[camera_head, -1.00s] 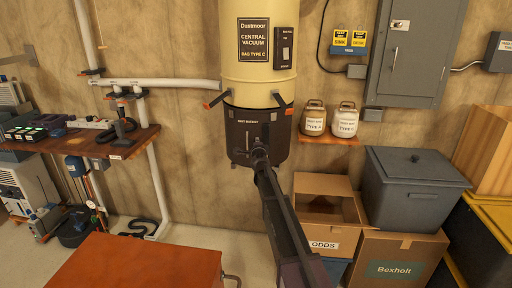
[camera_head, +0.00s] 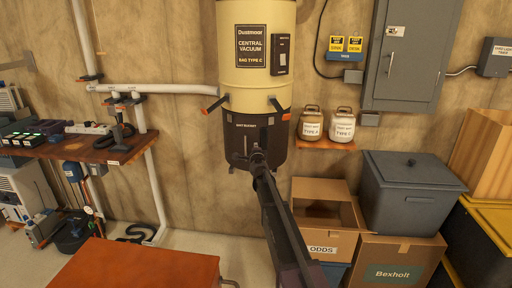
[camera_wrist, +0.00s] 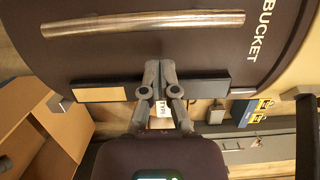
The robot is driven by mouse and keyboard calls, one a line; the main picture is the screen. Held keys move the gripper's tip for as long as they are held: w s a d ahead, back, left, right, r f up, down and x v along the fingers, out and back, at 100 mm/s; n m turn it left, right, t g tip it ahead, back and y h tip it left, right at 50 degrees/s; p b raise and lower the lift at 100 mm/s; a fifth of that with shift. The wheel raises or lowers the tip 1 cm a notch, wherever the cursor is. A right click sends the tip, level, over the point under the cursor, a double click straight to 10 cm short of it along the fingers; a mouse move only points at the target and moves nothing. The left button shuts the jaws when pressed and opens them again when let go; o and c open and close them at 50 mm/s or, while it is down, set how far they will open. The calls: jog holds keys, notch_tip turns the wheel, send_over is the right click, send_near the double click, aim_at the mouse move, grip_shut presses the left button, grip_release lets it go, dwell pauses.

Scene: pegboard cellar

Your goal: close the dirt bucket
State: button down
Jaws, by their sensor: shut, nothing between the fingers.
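The dark dirt bucket (camera_head: 238,146) hangs under the cream central vacuum drum (camera_head: 258,75). A silvery strip (camera_wrist: 150,22) runs along the bucket face.
A small shelf with two jars (camera_head: 326,143) is right of the bucket. Below stand the open ODDS box (camera_head: 318,220), the Bexholt box (camera_head: 395,265) and a grey lidded bin (camera_head: 415,190). A red-orange cabinet top (camera_head: 140,270) is at front left, a wooden bench (camera_head: 85,148) behind it.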

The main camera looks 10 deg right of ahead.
jog(key=s+a, duration=0.1)
jog(key=s, duration=1.1)
jog(key=shift+a, duration=0.35)
jog(key=shift+s, duration=0.1)
jog(key=s+a+f+n+g+y+p, duration=0.25)
jog(key=s+a+n+g+y, duration=0.2)
jog(key=s+n, duration=0.4)
jog(key=s+a+f+n+g+y+p, duration=0.2)
jog(key=s+a+n+g+y+p, duration=0.15)
jog(key=s+a+n, duration=0.45)
jog(key=s+d+f+n+g+h+p, duration=0.1)
jog(key=s+d+g, duration=0.4)
jog(key=s, duration=0.6)
jog(key=s+d+f+n+g+h+p, duration=0.2)
jog(key=s+d, duration=0.4)
jog(key=s, duration=0.5)
jog(key=f+g+h+p, duration=0.1)
jog(key=g+h, duration=0.1)
jog(key=shift+s+g+h, duration=0.25)
jog(key=shift+g+h, duration=0.15)
